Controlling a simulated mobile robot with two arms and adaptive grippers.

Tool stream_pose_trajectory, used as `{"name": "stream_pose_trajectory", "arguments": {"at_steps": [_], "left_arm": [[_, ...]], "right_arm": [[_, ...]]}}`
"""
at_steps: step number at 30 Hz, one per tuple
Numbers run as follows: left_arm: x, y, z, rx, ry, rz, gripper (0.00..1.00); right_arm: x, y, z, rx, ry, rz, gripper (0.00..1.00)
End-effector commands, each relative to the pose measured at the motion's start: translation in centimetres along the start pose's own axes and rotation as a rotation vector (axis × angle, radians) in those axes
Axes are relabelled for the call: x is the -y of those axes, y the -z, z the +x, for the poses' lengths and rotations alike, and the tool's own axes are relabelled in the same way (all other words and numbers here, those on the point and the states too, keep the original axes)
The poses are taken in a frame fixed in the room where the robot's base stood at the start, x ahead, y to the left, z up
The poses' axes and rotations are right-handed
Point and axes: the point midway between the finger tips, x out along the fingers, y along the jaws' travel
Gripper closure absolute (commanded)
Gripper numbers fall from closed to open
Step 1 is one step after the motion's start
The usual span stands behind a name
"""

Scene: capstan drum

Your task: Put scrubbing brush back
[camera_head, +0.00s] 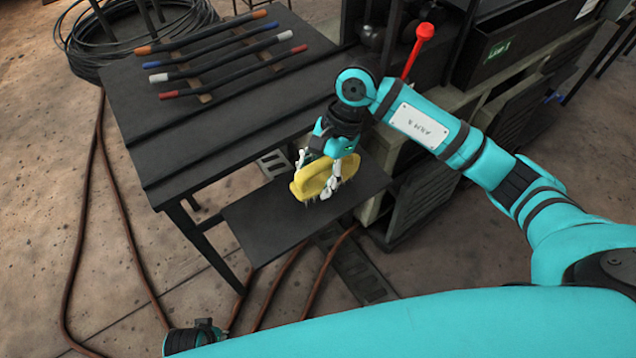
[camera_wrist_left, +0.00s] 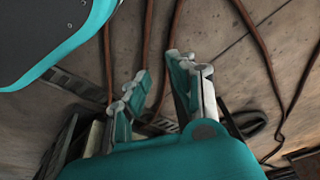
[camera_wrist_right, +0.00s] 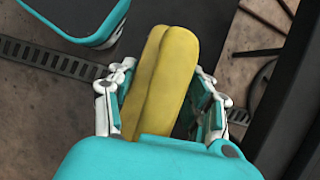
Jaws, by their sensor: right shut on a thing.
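The yellow scrubbing brush (camera_head: 310,181) has pale bristles pointing down. My right gripper (camera_head: 330,178) holds it from above over the dark lower shelf (camera_head: 265,222). I cannot tell whether the bristles touch the shelf. In the right wrist view the brush (camera_wrist_right: 163,80) lies between the two fingers of my right gripper (camera_wrist_right: 162,95), its long side running away from the palm. My left gripper (camera_wrist_left: 166,75) is empty in the left wrist view, its fingers apart above the floor.
A dark table (camera_head: 150,110) bears several rods with coloured ends (camera_head: 235,68). A red-handled tool (camera_head: 417,50) stands behind my right arm. Brown hoses (camera_head: 85,200) and coiled black cable (camera_head: 90,45) lie on the floor. Drawers and crates (camera_head: 500,50) stand at right.

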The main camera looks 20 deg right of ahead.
Motion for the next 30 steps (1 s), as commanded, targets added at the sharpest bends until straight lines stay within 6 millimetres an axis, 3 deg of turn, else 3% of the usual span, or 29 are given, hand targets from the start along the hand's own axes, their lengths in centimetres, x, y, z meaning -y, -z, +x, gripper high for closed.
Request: {"name": "stream_pose_trajectory", "arguments": {"at_steps": [7, 22, 23, 28, 30], "left_arm": [[0.0, 0.5, -0.4, -0.006, 0.000, 0.000, 0.77], [-0.1, 0.4, -1.0, -0.001, -0.002, -0.002, 0.77], [-0.1, 0.5, -1.2, -0.005, -0.002, -0.002, 0.77], [-0.1, 0.7, -1.5, -0.009, -0.002, -0.002, 0.77], [-0.1, 0.7, -1.5, -0.008, -0.002, -0.002, 0.77]], "right_arm": [[-0.1, 1.2, 2.9, 0.002, -0.002, 0.001, 0.79], [-0.1, 1.4, 3.2, 0.001, 0.000, -0.001, 0.79], [-0.1, 1.4, 3.2, 0.000, -0.001, -0.001, 0.48], [-0.1, 1.4, 3.2, 0.001, -0.001, -0.001, 0.26], [-0.1, 1.4, 3.2, 0.001, -0.001, -0.001, 0.26]]}}
